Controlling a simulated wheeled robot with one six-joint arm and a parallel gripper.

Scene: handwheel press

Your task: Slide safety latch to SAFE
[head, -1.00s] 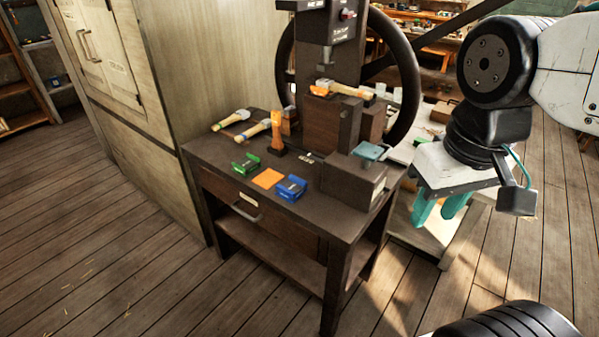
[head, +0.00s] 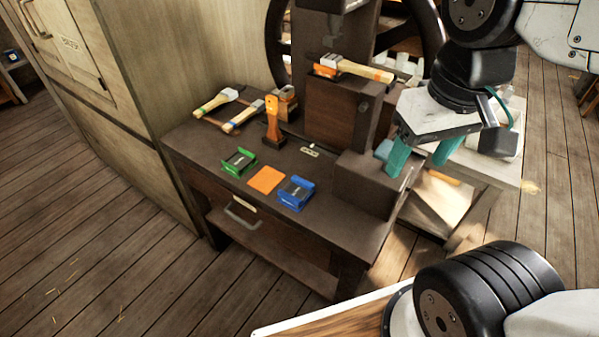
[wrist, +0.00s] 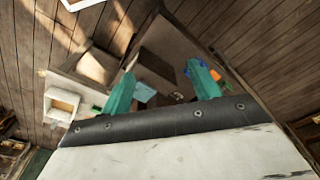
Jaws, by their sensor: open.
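An upright orange handle (head: 272,120) on a dark base stands on the press bench (head: 185,145); it looks like the safety latch, but I cannot be sure. To its right is a dark slot with a small pale label plate (head: 310,151), too small to read. My gripper (head: 420,158) is open and empty, its teal fingers pointing down near the dark block at the bench's right end. The gripper is well to the right of the orange handle. In the wrist view the open fingers (wrist: 162,70) frame the bench from above.
The press column (head: 335,105) stands behind, with a hammer (head: 355,68) on it and a large handwheel (head: 432,30). Two mallets (head: 243,116) lie at the back left. Green (head: 239,161) and blue (head: 296,192) trays flank an orange square (head: 266,180). A dark block (head: 365,182) stands front right.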

